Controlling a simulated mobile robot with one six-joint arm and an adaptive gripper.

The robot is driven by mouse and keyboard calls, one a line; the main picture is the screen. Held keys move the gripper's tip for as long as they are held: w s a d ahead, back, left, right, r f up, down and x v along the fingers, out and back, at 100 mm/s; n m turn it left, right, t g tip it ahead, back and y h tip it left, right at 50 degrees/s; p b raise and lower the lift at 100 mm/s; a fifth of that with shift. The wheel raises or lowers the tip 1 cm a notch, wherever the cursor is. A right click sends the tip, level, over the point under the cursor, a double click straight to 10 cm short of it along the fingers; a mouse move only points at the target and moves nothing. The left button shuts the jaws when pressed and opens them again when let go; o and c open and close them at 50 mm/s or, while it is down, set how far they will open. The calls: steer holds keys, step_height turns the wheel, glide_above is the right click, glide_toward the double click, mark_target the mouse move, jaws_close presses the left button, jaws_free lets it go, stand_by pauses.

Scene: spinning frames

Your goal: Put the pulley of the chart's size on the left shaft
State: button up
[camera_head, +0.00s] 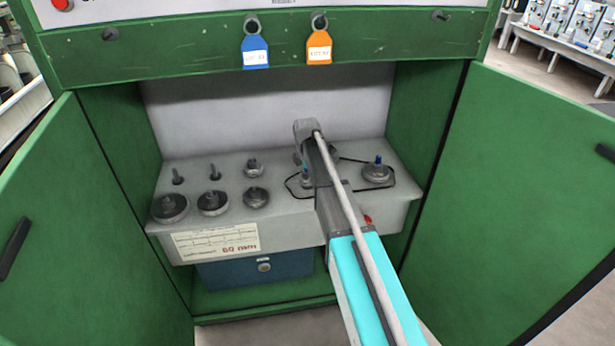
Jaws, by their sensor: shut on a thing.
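The left shaft (306,178) stands on the grey bench block, with a blue tip and partly behind my arm. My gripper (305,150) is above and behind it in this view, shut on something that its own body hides. The right shaft (378,159) has a blue tip and a grey pulley (376,174) on it. A thin black belt (352,160) lies in a loose loop around both shafts. Several dark pulleys sit on pegs at the left: a large one (170,208), a middle one (213,203), a smaller one (256,197) and a small back one (253,168).
Two bare pegs (177,176) (214,171) stand at the back left. Green open doors (85,230) (525,190) flank the cabinet. Blue (255,52) and orange (319,47) tags hang from the top beam. A blue box (240,270) sits below the block.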

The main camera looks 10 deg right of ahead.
steer(key=shift+s+f, duration=0.1)
steer(key=shift+s, duration=0.15)
steer(key=o, duration=1)
steer(key=shift+s, duration=0.1)
steer(key=shift+s, duration=0.1)
steer(key=shift+w+r+p, duration=0.2)
steer(key=shift+r+p, duration=0.7)
steer(key=shift+w+r+p, duration=0.2)
steer(key=shift+r+p, duration=0.65)
steer(key=shift+p, duration=0.05)
steer(key=shift+r+p, duration=3.2)
